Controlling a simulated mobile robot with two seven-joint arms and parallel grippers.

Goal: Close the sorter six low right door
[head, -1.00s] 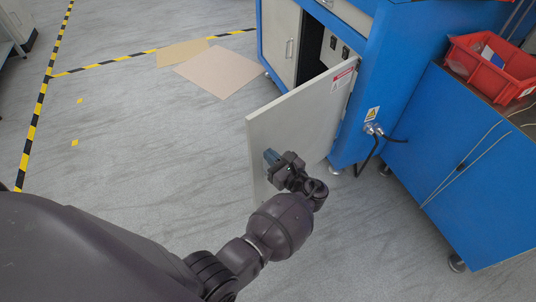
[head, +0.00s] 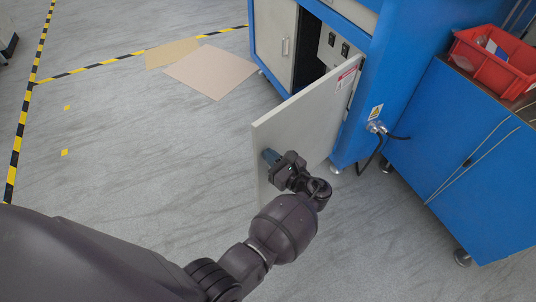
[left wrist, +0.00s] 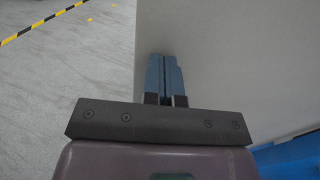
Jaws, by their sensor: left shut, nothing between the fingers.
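The low right door (head: 306,122) of the blue sorter (head: 388,92) stands open, swung out towards me, with a red and white label near its hinge side. The dark opening of the cabinet shows behind it. My left gripper (head: 270,157) is shut and empty, with its fingertips at the door's outer face near the free edge. In the left wrist view the shut blue fingers (left wrist: 165,75) lie against or just in front of the pale door panel (left wrist: 230,60); I cannot tell if they touch. My right gripper is not in view.
The left door (head: 276,40) of the sorter is shut. A blue cabinet (head: 465,165) with a red crate (head: 495,62) on top stands at the right. A cable (head: 372,158) hangs by the sorter's corner. Flat boards (head: 212,72) lie on the otherwise clear floor at left.

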